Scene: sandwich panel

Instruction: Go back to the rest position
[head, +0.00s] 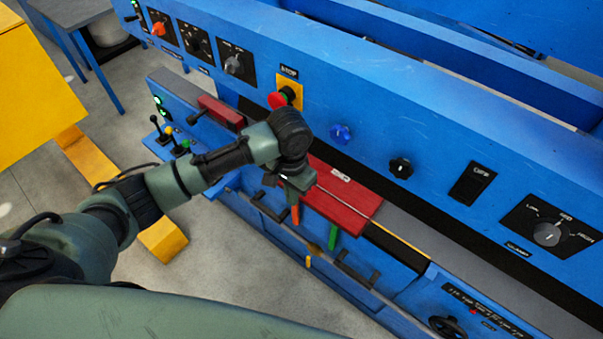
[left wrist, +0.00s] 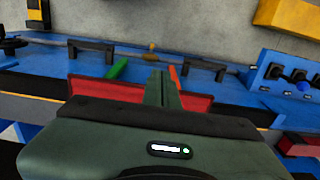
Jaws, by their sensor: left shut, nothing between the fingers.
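My left arm comes in from the left in the head view and reaches over the blue machine's lower ledge. My left gripper (head: 295,192) points down beside the red block (head: 340,197), at its left end. In the left wrist view the two fingers of my left gripper (left wrist: 162,88) are together, with nothing between them. The red block (left wrist: 200,104) lies behind the fingers there. I cannot tell whether they touch it. My right gripper is in neither view.
The blue panel (head: 440,140) carries a red stop button (head: 279,100), a blue button (head: 341,132) and black knobs. A green lever (head: 332,237) and an orange lever (head: 295,215) stick out near the gripper. Black handles (head: 357,268) line the front. Grey floor lies open at lower left.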

